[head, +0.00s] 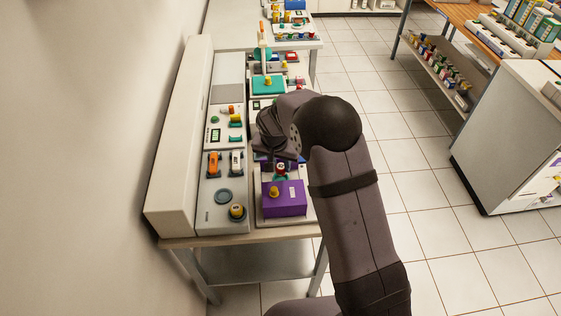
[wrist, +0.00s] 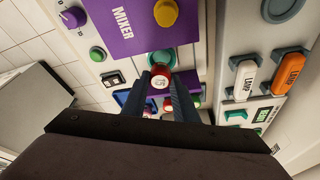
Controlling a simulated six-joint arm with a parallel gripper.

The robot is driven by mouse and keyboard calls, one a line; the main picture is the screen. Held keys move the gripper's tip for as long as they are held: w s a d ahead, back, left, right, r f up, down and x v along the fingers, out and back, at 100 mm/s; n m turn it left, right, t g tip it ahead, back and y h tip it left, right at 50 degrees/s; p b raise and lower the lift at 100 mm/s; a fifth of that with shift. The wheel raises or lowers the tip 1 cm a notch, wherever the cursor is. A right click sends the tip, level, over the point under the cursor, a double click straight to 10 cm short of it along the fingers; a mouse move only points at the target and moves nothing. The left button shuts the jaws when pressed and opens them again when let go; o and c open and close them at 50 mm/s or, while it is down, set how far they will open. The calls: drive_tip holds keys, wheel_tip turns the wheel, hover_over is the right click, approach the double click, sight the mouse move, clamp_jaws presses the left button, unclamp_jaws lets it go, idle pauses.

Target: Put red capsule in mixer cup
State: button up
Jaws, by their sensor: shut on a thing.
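The purple mixer (head: 284,203) stands at the near end of the bench; its purple top also shows in the wrist view (wrist: 130,48), marked MIXER, with a yellow knob (wrist: 166,12). The teal mixer cup (wrist: 161,58) sits at the mixer's edge. My gripper (wrist: 166,84) is shut on a red capsule (wrist: 160,77) with a pale, numbered end. The capsule overlaps the cup's near rim in the wrist view; I cannot tell whether it touches the cup. In the head view the red capsule (head: 281,168) shows just beyond the purple block, below my gripper.
More red-topped capsules (wrist: 168,103) lie behind my fingers by a blue holder. An orange unit (head: 214,164) and a white unit (head: 236,163) stand left of the mixer. The wall side is closed by a long white housing (head: 180,135).

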sight(280, 169)
drive_tip(key=shift+f+b, duration=1.25)
drive_tip(key=shift+f, duration=0.55)
drive_tip(key=shift+f, duration=0.1)
drive_tip(key=o, duration=1.1)
drive_tip(key=shift+b+v, duration=1.35)
drive_tip(key=shift+v, duration=2.35)
drive_tip(key=s+d+n+g, duration=0.1)
drive_tip(key=s+d, duration=0.3)
drive_tip(key=s, duration=1)
drive_tip(key=s+d+f+n+g+y, duration=0.1)
drive_tip(key=s+d, duration=0.4)
drive_tip(key=s, duration=0.9)
drive_tip(key=n+g, duration=0.1)
drive_tip(key=n, duration=0.1)
drive_tip(key=shift+s+d+n, duration=0.25)
drive_tip(key=shift+n, duration=0.05)
